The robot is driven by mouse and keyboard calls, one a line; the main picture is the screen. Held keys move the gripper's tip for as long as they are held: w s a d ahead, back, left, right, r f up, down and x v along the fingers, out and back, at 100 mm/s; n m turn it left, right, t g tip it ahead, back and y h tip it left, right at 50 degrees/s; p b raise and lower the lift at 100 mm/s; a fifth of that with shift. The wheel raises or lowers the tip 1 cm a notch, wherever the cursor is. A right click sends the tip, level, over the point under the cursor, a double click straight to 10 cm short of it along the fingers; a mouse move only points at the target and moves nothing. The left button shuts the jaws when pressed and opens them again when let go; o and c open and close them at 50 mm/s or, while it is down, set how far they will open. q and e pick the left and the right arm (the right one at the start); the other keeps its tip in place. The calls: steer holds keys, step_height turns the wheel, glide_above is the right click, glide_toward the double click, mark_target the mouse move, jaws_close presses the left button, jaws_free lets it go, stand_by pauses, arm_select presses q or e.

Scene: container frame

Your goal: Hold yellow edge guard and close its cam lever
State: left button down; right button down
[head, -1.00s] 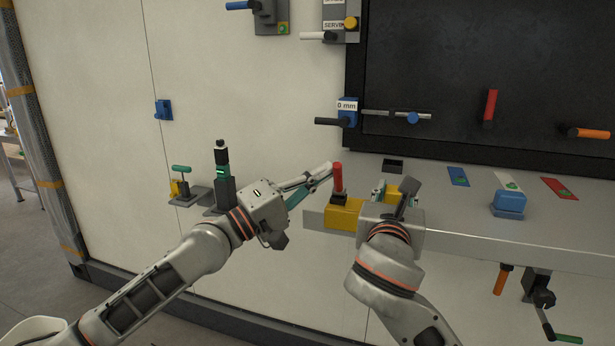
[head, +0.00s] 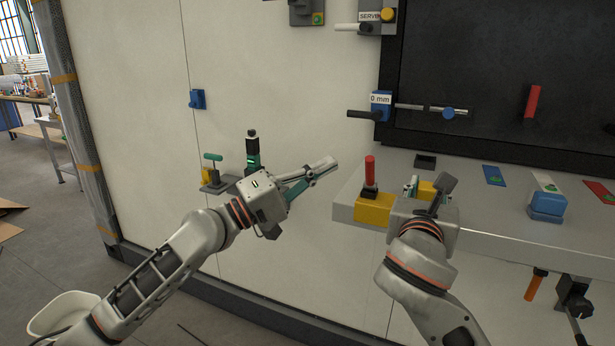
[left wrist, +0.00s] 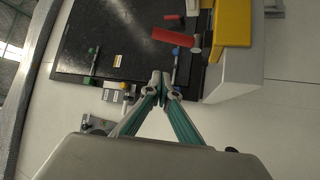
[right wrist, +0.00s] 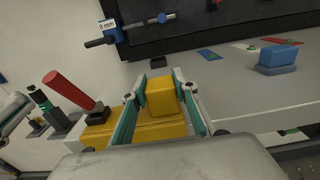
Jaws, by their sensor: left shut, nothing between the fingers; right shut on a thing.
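The yellow edge guard (head: 373,209) sits on the left end of the grey ledge. Its red cam lever (head: 370,170) stands up on a dark pivot; in the right wrist view the lever (right wrist: 70,90) looks tilted. My right gripper (right wrist: 161,98) is shut on the guard's raised yellow block, one finger on each side. My left gripper (head: 332,164) is shut and empty, left of the lever with a gap between. In the left wrist view, its closed fingertips (left wrist: 161,78) are clear of the red lever (left wrist: 172,36) and the yellow guard (left wrist: 232,22).
The grey ledge (head: 480,212) runs right, with a blue block (head: 547,204) on it. A dark panel (head: 480,100) with handles rises behind. Left of the ledge, a small green-handled clamp (head: 213,170) and a blue wall bracket (head: 197,99) are on the pale wall.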

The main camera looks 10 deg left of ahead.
arm_select(q)
steer(key=shift+v, duration=1.95)
arm_select(e)
steer(key=c, duration=1.5)
jaws_free()
